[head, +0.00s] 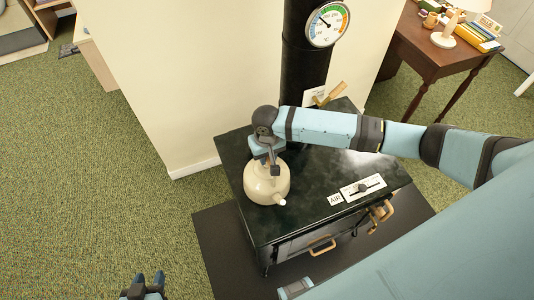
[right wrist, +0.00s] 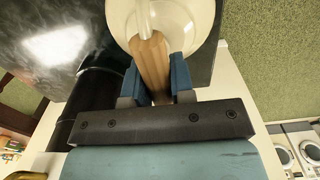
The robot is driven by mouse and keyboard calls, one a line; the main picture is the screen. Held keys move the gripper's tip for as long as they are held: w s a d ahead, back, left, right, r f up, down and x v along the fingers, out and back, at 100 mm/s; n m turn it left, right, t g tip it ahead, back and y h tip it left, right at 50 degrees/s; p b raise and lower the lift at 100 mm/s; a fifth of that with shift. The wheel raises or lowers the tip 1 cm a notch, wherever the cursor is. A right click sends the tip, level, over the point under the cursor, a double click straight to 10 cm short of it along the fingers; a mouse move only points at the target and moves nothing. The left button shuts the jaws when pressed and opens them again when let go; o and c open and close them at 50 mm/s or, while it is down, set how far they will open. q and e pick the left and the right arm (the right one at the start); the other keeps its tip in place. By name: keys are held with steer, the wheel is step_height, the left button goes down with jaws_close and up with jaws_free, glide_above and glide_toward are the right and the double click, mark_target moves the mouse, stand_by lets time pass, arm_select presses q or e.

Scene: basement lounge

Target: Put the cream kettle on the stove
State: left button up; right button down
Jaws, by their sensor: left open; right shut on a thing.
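The cream kettle (head: 267,184) is upright at the left part of the dark stove top (head: 318,180). It looks to be on the surface, but I cannot tell whether its base touches. My right gripper (head: 272,162) is above it, shut on its handle. In the right wrist view, the wooden handle (right wrist: 152,62) sits between the blue fingers (right wrist: 158,82), with the kettle's cream body (right wrist: 188,22) beyond. My left gripper (head: 144,285) is open and empty at the bottom edge of the head view, away from the stove.
A black stovepipe (head: 305,62) with a round gauge (head: 327,24) rises behind the stove. An air slider plate (head: 362,187) is on the stove's front right. A wooden desk (head: 440,48) with a lamp stands at the back right. Green carpet (head: 110,130) is clear at left.

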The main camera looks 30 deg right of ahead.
steer(key=c, duration=1)
jaws_free()
step_height(320, 180, up, 12)
steer(key=shift+f, duration=0.1)
steer(key=shift+s+a+f, duration=0.1)
steer(key=shift+s+a, duration=0.05)
steer(key=shift+a, duration=0.15)
steer(key=s+a+f+n+t+y, duration=0.2)
steer(key=s+a+f+t+y, duration=0.3)
steer(key=a+f, duration=0.4)
steer(key=s+d+f+t, duration=0.1)
steer(key=s+d+t, duration=0.1)
steer(key=s, duration=0.2)
steer(key=s+d+f+n+t+h, duration=0.1)
steer(key=s+d+f+t, duration=0.1)
steer(key=s, duration=0.3)
steer(key=s+d+f+t, duration=0.2)
steer(key=s+d, duration=0.1)
steer(key=s, duration=0.2)
steer(key=shift+d+f+n+h, duration=0.2)
steer(key=shift+n+h, duration=0.1)
steer(key=shift+n, duration=0.1)
